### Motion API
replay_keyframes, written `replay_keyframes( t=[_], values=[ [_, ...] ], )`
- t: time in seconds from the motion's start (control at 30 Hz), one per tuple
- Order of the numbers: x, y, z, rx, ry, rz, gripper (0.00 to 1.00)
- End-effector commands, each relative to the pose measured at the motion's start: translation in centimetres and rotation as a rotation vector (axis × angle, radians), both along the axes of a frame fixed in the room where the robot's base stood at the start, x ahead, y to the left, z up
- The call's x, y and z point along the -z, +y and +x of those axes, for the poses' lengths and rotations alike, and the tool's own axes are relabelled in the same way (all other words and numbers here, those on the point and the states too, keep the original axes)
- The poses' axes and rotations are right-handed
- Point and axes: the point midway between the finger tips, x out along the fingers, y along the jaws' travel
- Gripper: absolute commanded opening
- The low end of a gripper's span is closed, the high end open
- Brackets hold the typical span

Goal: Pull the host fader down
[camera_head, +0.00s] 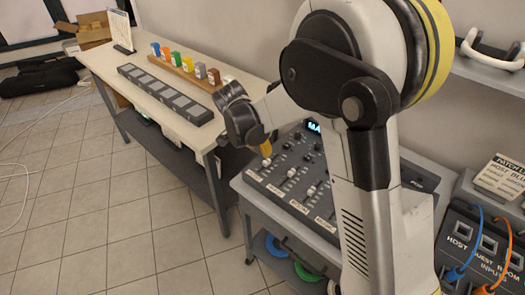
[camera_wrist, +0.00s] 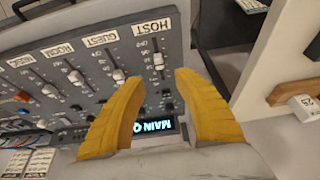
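The mixer (camera_head: 284,182) stands on the grey table, with a row of faders. In the wrist view the host fader (camera_wrist: 158,61) is a light cap in a slot under the "HOST" label (camera_wrist: 152,28). Its cap sits part-way along the slot, nearer the label than the guest fader (camera_wrist: 119,75). In the head view it is the leftmost cap (camera_head: 266,162). My gripper (camera_wrist: 158,82) has its yellow fingers spread apart, with nothing between them, and the host fader shows beyond the fingertips. In the head view my gripper (camera_head: 266,148) hangs just above the host fader.
The room fader (camera_wrist: 75,77) and music fader (camera_wrist: 49,90) lie beside the guest fader. A lit "MAIN" display (camera_wrist: 155,127) is behind my fingers. A patch panel (camera_head: 478,245) with cables is at right.

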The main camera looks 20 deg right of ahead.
Motion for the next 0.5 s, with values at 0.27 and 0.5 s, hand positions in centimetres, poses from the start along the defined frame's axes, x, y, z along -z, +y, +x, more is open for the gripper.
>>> replay_keyframes(
  t=[0.27, 0.5],
  values=[
    [5.4, -1.8, 1.2, 0.000, 0.000, 0.001, 0.38],
    [8.4, -2.9, 1.9, -0.002, -0.001, 0.001, 0.38]
  ],
)
